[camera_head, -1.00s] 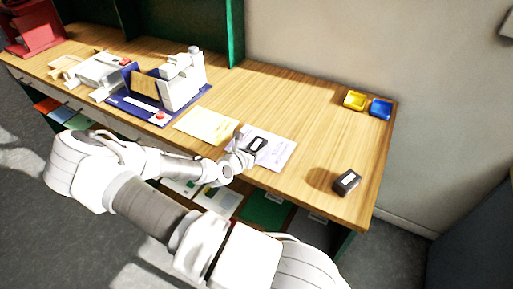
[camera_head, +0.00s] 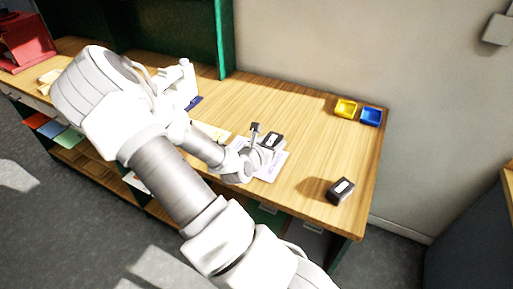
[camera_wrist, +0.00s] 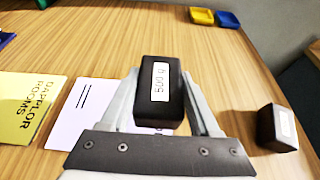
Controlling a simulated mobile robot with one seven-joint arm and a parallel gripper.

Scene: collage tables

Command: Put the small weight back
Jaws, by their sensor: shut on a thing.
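My gripper (camera_head: 263,135) is shut on a black block-shaped weight (camera_head: 271,139) with a white label on top. In the wrist view the held weight (camera_wrist: 158,92) sits between the two fingers, and its label seems to read 600 g. In the head view it appears over the far part of a white printed sheet (camera_head: 268,171), seemingly raised. A second black weight (camera_head: 341,190) with a white label stands on the table to the right, apart from my gripper; it also shows in the wrist view (camera_wrist: 277,128), its label unreadable.
A yellow tray (camera_head: 346,108) and a blue tray (camera_head: 371,117) stand at the table's far right corner. A yellow sheet (camera_wrist: 28,105) lies left of the white one. My arm hides much of the left side. The wooden top (camera_head: 300,125) between sheet and trays is clear.

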